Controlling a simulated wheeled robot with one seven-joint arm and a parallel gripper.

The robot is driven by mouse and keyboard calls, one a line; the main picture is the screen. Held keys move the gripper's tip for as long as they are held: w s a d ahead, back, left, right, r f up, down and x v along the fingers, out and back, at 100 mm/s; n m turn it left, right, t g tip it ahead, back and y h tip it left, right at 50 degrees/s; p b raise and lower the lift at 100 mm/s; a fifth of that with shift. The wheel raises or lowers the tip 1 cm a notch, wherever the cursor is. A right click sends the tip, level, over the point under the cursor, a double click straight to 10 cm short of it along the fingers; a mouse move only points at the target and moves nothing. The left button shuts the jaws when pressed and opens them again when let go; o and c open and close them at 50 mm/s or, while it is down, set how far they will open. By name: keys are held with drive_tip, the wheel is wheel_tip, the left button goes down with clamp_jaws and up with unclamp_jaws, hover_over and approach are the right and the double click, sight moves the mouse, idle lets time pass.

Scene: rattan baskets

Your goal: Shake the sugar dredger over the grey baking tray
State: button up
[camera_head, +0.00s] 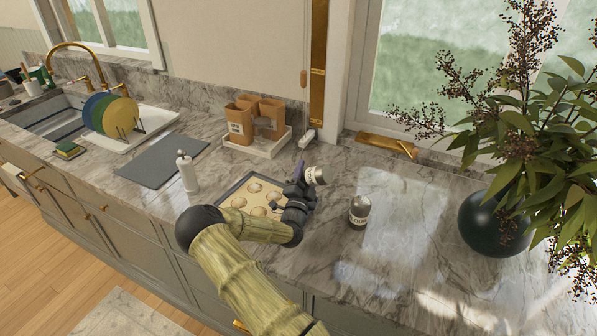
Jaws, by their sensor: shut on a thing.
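The baking tray (229,190) lies on the marble counter. It has a grey rim and a pale liner with several round cookies on it. My gripper (303,181) is over the tray's right end and is shut on a small pale shaker, which I take as the sugar dredger (317,175). The dredger is tilted well over to the right, with a label showing; its lettering is too small to read. My gripper and wrist hide the tray's right part and some of the dredger. I cannot tell whether anything falls from it.
A second labelled shaker (359,212) stands upright right of the tray. A white bottle-like object (187,172) stands left of it, by a grey mat (160,162). Paper bags (240,122) stand in a white tray behind.

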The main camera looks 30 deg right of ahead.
drive_tip(key=shift+s+d, duration=0.35)
drive_tip(key=shift+s, duration=0.05)
drive_tip(key=shift+s+a, duration=1.3)
drive_tip(key=shift+a, duration=0.65)
drive_tip(key=shift+w+a+b, duration=2.85)
drive_tip(key=shift+w+a, duration=4.1)
drive_tip(key=shift+w, duration=1.55)
drive_tip(key=s+a+p, duration=0.2)
drive_tip(key=s+a, duration=0.1)
drive_tip(key=s+d+p, duration=1.3)
drive_tip(key=s+p, duration=0.1)
drive_tip(key=s, duration=0.3)
drive_tip(key=shift+d, duration=0.3)
drive_tip(key=shift+w, duration=0.1)
